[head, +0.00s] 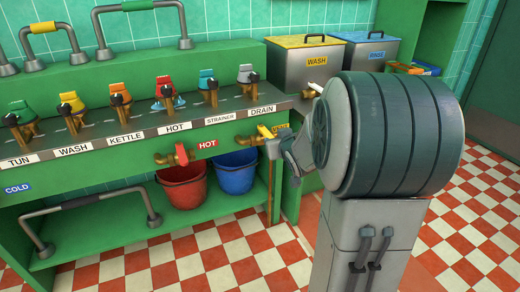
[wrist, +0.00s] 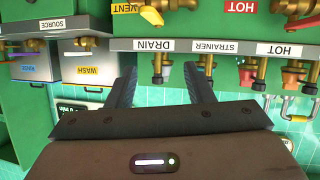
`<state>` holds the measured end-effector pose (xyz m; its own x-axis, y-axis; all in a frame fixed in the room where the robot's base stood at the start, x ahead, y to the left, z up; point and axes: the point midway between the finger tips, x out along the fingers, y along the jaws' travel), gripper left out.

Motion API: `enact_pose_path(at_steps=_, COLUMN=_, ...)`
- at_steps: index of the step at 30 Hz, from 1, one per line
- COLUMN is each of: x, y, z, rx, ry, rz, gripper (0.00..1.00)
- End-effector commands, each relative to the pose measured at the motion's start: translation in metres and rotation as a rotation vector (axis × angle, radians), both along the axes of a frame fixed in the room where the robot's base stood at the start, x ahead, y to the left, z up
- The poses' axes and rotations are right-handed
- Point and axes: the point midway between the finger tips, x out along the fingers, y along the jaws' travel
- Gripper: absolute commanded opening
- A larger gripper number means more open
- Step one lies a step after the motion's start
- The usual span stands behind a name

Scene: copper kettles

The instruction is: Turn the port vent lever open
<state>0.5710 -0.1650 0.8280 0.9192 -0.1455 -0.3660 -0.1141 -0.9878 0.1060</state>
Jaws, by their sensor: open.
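A yellow vent lever (head: 266,131) sits on the green front panel in the head view, just left of a yellow VENT label (head: 283,127). In the wrist view, a pale yellow-tipped lever (wrist: 152,15) on a brass fitting shows at the top edge beside the VENT label (wrist: 125,8). My gripper (wrist: 159,68) is open, with nothing between its two dark fingers. The lever lies beyond the fingertips in the wrist view, apart from them. In the head view my gripper (head: 284,155) is close to the lever, and my arm hides part of it.
A red HOT lever (head: 181,154) is left of the vent lever, above red (head: 183,186) and blue (head: 236,171) buckets. Several taps line the grey shelf (head: 140,128) above. Metal WASH (head: 305,66) and RINSE (head: 369,54) tanks stand behind. Checked floor (head: 200,256) in front is clear.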

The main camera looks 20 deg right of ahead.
Motion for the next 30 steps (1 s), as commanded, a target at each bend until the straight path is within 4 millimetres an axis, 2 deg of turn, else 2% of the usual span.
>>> enact_pose_path(at_steps=1, x=0.008, y=-0.011, z=-0.034, rx=0.008, ry=-0.044, rz=0.013, gripper=0.47)
enact_pose_path(at_steps=6, x=0.026, y=-0.033, z=-0.075, rx=0.039, ry=-0.206, rz=0.082, gripper=0.47)
enact_pose_path(at_steps=10, x=0.031, y=-0.044, z=-0.095, rx=0.065, ry=-0.300, rz=0.127, gripper=0.47)
enact_pose_path(at_steps=15, x=0.032, y=-0.051, z=-0.105, rx=0.085, ry=-0.367, rz=0.160, gripper=0.47)
enact_pose_path(at_steps=20, x=0.041, y=-0.052, z=-0.105, rx=0.090, ry=-0.384, rz=0.170, gripper=0.47)
enact_pose_path(at_steps=23, x=0.056, y=-0.051, z=-0.105, rx=0.090, ry=-0.384, rz=0.170, gripper=0.47)
enact_pose_path(at_steps=30, x=0.103, y=-0.049, z=-0.106, rx=0.089, ry=-0.384, rz=0.169, gripper=0.47)
